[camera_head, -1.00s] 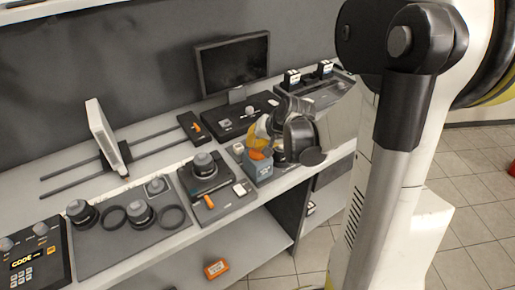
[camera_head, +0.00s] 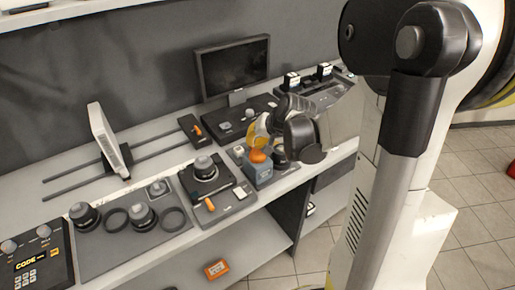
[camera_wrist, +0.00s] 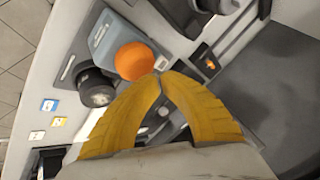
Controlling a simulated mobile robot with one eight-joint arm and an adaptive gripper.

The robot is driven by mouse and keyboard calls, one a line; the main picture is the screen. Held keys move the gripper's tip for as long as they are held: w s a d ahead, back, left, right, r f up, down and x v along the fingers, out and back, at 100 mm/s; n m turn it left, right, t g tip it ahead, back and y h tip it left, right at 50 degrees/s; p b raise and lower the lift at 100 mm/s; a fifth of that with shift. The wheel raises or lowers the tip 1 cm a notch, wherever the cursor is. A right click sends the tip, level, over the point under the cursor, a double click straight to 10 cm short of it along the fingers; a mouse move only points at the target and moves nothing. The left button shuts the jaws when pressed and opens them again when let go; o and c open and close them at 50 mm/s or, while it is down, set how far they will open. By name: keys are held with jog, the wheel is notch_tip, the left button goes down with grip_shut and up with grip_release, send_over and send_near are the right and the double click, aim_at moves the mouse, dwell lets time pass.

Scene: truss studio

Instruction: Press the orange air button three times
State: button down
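The orange air button (camera_head: 257,155) is a rounded dome on top of a small blue-grey box (camera_head: 263,174) near the front of the bench. In the wrist view the orange button (camera_wrist: 134,61) shows almost whole on its box (camera_wrist: 113,38). My gripper (camera_head: 258,133) is above and behind the button in the head view. Its two yellow fingers meet at the tips in the wrist view (camera_wrist: 160,74), with nothing between them. The tips overlap the button's edge in the picture; a small gap seems to show in the head view, but contact is hard to judge.
A dark round knob (camera_wrist: 97,88) stands close beside the button box. To the left are a panel with a black dial and orange lever (camera_head: 209,203), and a mat with knobs and rings (camera_head: 115,245). A monitor (camera_head: 232,66) stands behind.

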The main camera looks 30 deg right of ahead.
aim_at(254, 149)
dwell(0.3)
notch_tip(254, 149, up, 5)
jog(key=p, duration=0.4)
jog(key=shift+r, duration=0.1)
dwell(1.9)
